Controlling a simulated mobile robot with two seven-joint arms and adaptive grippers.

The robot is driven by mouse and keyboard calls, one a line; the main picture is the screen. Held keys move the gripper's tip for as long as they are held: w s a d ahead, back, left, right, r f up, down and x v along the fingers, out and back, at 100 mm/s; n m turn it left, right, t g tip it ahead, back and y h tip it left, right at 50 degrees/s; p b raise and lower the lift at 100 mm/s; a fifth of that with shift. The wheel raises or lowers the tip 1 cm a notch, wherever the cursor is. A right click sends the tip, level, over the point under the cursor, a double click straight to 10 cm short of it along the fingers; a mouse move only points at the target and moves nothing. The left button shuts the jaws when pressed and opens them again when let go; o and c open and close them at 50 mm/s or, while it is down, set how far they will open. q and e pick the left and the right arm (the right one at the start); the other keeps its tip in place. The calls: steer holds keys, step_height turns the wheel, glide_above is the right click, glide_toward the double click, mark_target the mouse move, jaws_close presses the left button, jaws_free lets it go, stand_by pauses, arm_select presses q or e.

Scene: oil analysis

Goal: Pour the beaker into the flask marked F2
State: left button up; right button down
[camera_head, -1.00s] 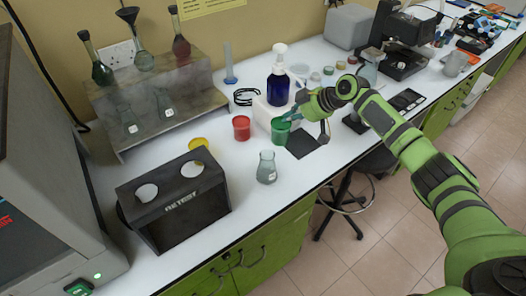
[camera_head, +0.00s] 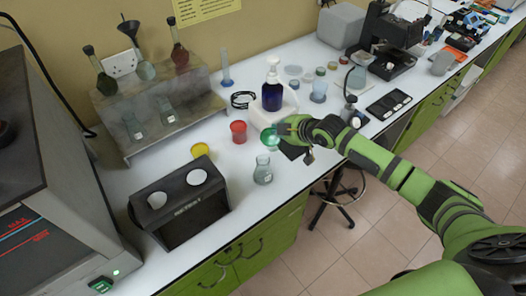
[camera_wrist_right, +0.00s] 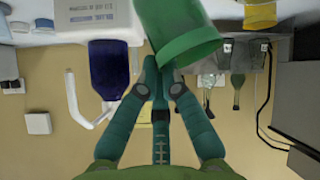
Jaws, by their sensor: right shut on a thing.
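My right gripper (camera_head: 284,131) is shut on a green beaker (camera_head: 269,138) above the middle of the bench, near the red pot. In the right wrist view the fingertips (camera_wrist_right: 163,72) pinch the green beaker (camera_wrist_right: 180,30), which looks tilted there; its contents are hidden. A clear conical flask (camera_head: 263,172) stands upright on the bench in front of the beaker, apart from it. Two more labelled flasks (camera_head: 134,127) (camera_head: 167,110) stand on the lower level of the rack. The labels are too small to read. My left gripper is not in view.
A red pot (camera_head: 238,132) and a yellow pot (camera_head: 199,150) stand left of the beaker. A dark two-hole box (camera_head: 185,205) is at front left. A blue pump bottle (camera_head: 272,92) stands behind. The metal rack (camera_head: 140,98) holds stoppered flasks on top. The bench front edge is close.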

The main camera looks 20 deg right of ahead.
steer(key=shift+s+a+r, duration=0.1)
steer(key=shift+s+a, duration=0.3)
steer(key=shift+s+a+r+n+t+h, duration=0.2)
steer(key=shift+s+a+r+n+t, duration=0.2)
steer(key=shift+r, duration=0.2)
steer(key=shift+s+a+r+n+t+h, duration=0.2)
steer(key=shift+s+a+r+t, duration=0.1)
steer(key=shift+s+r+t, duration=0.25)
steer(key=shift+s+a+f+n+t+h+b, duration=0.1)
steer(key=shift+s+a+n+t+h+b, duration=0.25)
steer(key=shift+t+b, duration=0.45)
steer(key=shift+s+a+r+n+t+h+b, duration=0.1)
steer(key=shift+s+a+n+t+b, duration=0.25)
steer(key=shift+b, duration=0.9)
steer(key=shift+s+a+f+n+t+h+b, duration=0.1)
steer(key=shift+s+n+t+h+b, duration=0.15)
steer(key=shift+n+t+b, duration=0.55)
steer(key=shift+b, duration=0.45)
steer(key=shift+s+a+r+t+b, duration=0.15)
steer(key=shift+t+b, duration=0.25)
steer(key=shift+b, duration=1.35)
